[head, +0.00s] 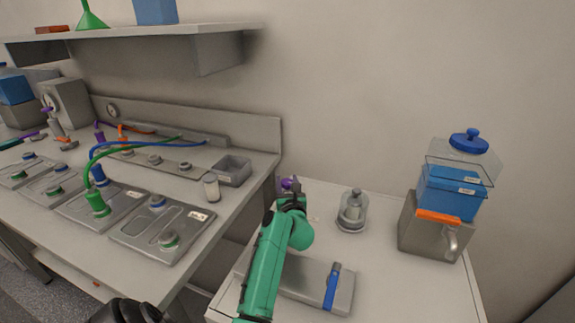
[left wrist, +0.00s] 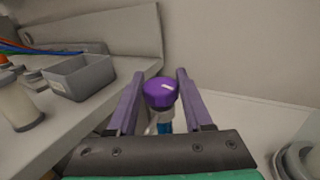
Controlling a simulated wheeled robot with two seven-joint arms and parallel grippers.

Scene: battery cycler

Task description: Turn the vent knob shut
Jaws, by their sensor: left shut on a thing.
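The purple vent knob (left wrist: 160,92) has a short pale mark on its top and sits between the two purple fingers of my left gripper (left wrist: 158,100) in the left wrist view. The gripper is shut on it. A blue and white part shows just below the knob. In the head view my left gripper (head: 291,194) is at the back left of the white table, with a bit of purple at its tip. The arm and gripper hide most of what the knob stands on there. My right gripper is not in view.
On the white table (head: 385,290) are a clear jar (head: 352,212), a blue-filled tank (head: 450,190) with a tap and a grey case (head: 305,285). The left bench holds a grey bin (head: 232,172), a small white cup (head: 211,188) and several cell plates (head: 160,232).

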